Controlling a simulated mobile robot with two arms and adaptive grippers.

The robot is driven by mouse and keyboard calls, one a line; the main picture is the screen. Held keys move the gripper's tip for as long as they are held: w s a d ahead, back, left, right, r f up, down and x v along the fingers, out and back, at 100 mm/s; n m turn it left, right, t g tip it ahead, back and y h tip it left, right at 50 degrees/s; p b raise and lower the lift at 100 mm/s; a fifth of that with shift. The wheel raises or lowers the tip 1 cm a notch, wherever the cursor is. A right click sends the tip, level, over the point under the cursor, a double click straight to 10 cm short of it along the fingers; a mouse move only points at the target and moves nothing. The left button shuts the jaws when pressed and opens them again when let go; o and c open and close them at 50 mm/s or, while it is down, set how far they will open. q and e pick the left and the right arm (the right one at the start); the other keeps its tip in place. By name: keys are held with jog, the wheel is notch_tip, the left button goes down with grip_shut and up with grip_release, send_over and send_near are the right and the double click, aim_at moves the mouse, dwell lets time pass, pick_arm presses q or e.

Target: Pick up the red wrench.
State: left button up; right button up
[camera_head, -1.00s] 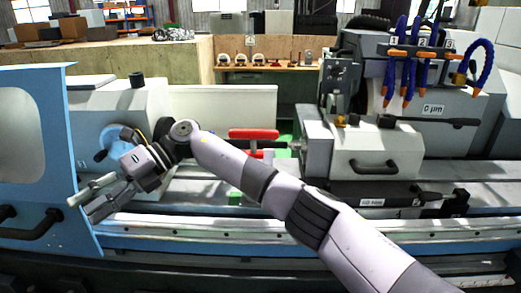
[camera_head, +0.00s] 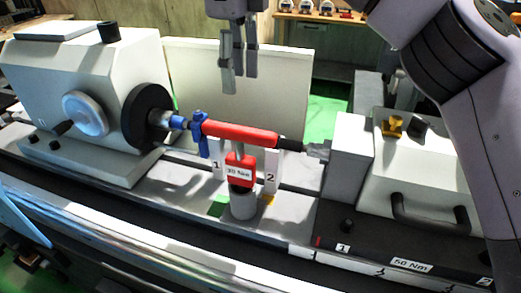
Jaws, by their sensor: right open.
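A long red bar (camera_head: 240,134), which appears to be the red wrench, lies level above the machine bed. A blue clamp piece (camera_head: 200,133) is at its left end and a dark section (camera_head: 289,144) at its right end. A red block (camera_head: 240,168) with a white torque label is just under the bar, above a grey cylindrical stand (camera_head: 243,204); I cannot tell whether the block joins the bar. My right gripper (camera_head: 239,84) points down, open and empty, above the bar and apart from it. My left gripper is not in view.
The grey headstock (camera_head: 92,88) with a black round chuck (camera_head: 150,118) stands at left. The tailstock (camera_head: 350,160) is at right. White numbered plates (camera_head: 272,170) stand beside the block. A pale panel (camera_head: 290,100) is behind. Space above the bar is clear.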

aim_at(240, 128)
notch_tip(240, 128, down, 3)
jog(key=shift+s+a+r, duration=0.1)
jog(key=shift+s+r, duration=0.05)
notch_tip(240, 128, down, 4)
jog(key=shift+r, duration=0.2)
notch_tip(240, 128, down, 5)
jog(key=shift+f+p, duration=0.1)
jog(key=shift+p, duration=0.6)
jog(key=shift+f, duration=0.2)
jog(key=shift+f+p, duration=0.25)
jog(key=shift+p, duration=0.05)
jog(key=f+p, duration=0.1)
jog(key=f, duration=0.1)
jog(key=f+p, duration=0.1)
jog(key=shift+w+a+f, duration=0.15)
jog(key=shift+w+f, duration=0.05)
jog(key=shift+f, duration=0.65)
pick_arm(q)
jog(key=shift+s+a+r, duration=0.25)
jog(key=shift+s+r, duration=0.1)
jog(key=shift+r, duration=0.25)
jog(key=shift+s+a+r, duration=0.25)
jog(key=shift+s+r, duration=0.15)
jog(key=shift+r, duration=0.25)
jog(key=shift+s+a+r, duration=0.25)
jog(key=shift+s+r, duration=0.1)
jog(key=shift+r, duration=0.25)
pick_arm(e)
grip_shut()
jog(key=shift+r, duration=0.1)
